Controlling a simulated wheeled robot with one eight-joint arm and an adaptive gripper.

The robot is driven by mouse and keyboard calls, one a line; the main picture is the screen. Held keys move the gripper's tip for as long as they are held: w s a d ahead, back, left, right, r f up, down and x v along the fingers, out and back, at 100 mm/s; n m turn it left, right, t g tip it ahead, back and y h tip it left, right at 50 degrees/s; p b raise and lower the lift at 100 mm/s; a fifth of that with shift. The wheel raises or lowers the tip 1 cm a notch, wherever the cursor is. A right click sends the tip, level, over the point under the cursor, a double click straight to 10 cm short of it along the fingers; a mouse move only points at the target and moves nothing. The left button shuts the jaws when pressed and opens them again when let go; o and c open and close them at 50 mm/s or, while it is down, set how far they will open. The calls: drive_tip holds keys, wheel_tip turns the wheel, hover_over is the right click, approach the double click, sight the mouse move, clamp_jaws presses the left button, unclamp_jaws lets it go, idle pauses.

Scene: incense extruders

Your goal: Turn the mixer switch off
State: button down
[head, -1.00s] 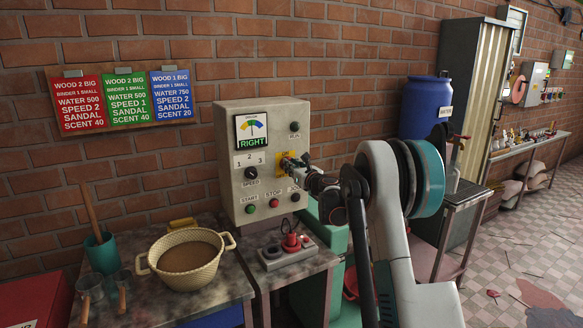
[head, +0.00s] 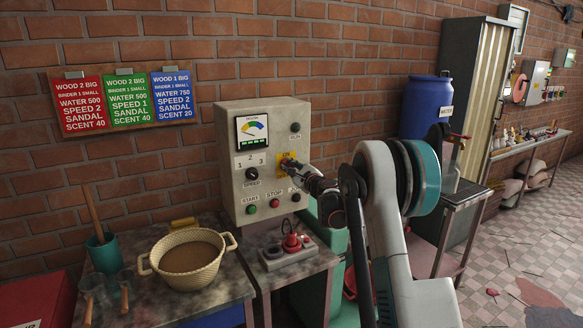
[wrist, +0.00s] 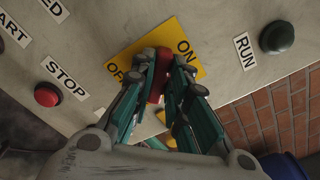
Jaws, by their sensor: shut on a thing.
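The mixer control panel (head: 228,195) is a worn beige box on the brick wall. On its right side is the yellow ON/OFF plate (head: 281,156) of the mixer switch, largely hidden by my gripper (head: 289,163). In the wrist view the plate (wrist: 166,32) shows the words ON and OFF, with the red switch handle (wrist: 158,84) in front of it. My gripper (wrist: 166,66) is shut on this handle, with a teal finger on either side. The handle's exact setting is partly covered by the fingers.
A speed knob (head: 251,173), green start button (head: 251,209), red stop button (head: 275,203) and gauge (head: 252,129) share the panel. Below are a red-topped control (head: 292,242) and a basket (head: 151,262) of brown powder. A blue barrel (head: 420,110) stands right.

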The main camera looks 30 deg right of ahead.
drive_tip(key=shift+a+f+n+p, duration=0.1)
drive_tip(key=shift+f+n+p, duration=0.05)
drive_tip(key=shift+n, duration=2.15)
drive_tip(key=shift+f+n+p, duration=0.1)
drive_tip(key=shift+n+p, duration=0.05)
drive_tip(key=shift+n, duration=2.15)
drive_tip(key=c, duration=1.6)
unclamp_jaws()
drive_tip(key=shift+o, duration=0.2)
drive_tip(key=s, duration=1.2)
drive_tip(key=shift+d, duration=0.2)
